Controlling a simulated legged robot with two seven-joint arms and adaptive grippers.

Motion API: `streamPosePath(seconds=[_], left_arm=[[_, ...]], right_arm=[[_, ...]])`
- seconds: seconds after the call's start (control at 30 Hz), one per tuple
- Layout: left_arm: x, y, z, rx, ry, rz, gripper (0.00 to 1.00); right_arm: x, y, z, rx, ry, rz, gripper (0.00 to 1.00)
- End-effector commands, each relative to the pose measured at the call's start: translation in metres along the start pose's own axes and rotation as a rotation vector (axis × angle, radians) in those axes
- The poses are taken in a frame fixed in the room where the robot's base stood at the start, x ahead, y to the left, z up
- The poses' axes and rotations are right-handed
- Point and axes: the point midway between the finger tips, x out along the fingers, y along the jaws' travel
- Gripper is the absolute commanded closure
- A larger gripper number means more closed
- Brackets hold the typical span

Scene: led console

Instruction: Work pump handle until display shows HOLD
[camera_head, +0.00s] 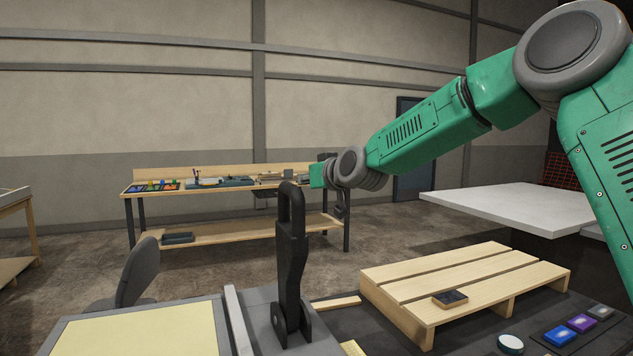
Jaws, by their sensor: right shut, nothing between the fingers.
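The black pump handle (292,255) stands almost upright at the bottom centre, with a loop at its top and a pivot bracket at its foot. My right arm comes in from the right, and its small dark gripper (340,209) hangs just right of the handle's upper part. The gripper is shut and empty, and a gap shows between it and the handle. How far apart they are in depth I cannot tell. My left gripper is out of view. No display with readable text shows.
A wooden pallet (470,278) lies right of the handle with a small dark block (450,298) on it. Blue, purple and grey buttons (581,323) and a white round knob (510,343) sit at lower right. A pale yellow panel (140,332) is at lower left. A workbench (228,194) stands behind.

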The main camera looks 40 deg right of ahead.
Motion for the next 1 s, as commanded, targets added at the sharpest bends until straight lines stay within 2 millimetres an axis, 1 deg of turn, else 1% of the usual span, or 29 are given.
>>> streamPosePath(seconds=[0.03,0.1,0.23,0.73,1.0], left_arm=[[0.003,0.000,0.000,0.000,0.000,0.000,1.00],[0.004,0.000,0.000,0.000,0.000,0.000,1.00],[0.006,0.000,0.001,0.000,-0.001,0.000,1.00],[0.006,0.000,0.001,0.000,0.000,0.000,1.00],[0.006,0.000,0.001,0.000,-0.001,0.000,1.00]], right_arm=[[-0.009,0.003,-0.001,0.004,0.003,0.000,1.00],[-0.019,0.007,-0.004,0.007,0.004,0.001,1.00],[-0.030,0.008,-0.006,0.008,0.004,0.001,1.00],[-0.033,0.003,-0.008,0.005,0.004,0.005,1.00],[-0.032,0.008,-0.007,0.007,0.003,0.004,1.00]])
